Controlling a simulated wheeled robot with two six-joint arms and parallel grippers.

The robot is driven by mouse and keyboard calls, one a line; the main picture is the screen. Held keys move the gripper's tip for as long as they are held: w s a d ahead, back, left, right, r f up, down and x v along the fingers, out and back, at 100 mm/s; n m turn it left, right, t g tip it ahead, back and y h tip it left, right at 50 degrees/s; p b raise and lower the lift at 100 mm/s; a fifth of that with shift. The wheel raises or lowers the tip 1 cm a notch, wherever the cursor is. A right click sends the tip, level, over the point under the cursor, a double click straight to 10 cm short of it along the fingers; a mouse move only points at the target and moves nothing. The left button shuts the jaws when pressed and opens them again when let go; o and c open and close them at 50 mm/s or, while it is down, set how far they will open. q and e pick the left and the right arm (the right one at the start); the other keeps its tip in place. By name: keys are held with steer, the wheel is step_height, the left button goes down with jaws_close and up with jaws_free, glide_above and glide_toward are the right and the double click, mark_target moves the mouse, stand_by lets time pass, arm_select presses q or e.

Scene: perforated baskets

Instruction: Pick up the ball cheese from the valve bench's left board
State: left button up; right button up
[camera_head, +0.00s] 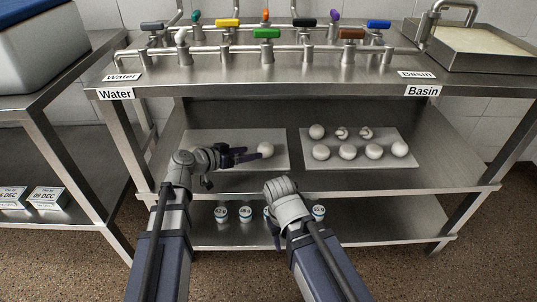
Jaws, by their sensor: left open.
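One round white ball cheese (265,149) sits on the right part of the pale left board (225,139), on the bench's middle shelf. My left gripper (243,157) reaches in from the left, low over the board. Its dark fingers are open and point right towards the cheese. The fingertips are close to the cheese's left side; I cannot tell whether they touch it. My right arm comes up from below, and its gripper (273,228) hangs below the wrist in front of the shelf edge. Its fingers are mostly hidden, so their opening does not show.
The right board (308,163) holds several white balls, two with dark bands. Small labelled cups (221,214) stand on the lower shelf. The bench top (220,82) overhangs, with pipes and coloured valve handles, a basin (485,47) at right. Another steel table (50,100) stands at left.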

mark_target(260, 150)
arm_select(q)
steer(key=shift+b+x, duration=1.4)
steer(key=shift+x, duration=2.2)
steer(key=shift+w+d+f, duration=0.1)
steer(key=shift+w+d, duration=0.1)
steer(key=shift+w, duration=0.05)
steer(key=shift+c, duration=0.2)
steer(key=c, duration=1)
step_height(260, 150, up, 10)
steer(key=p, duration=1)
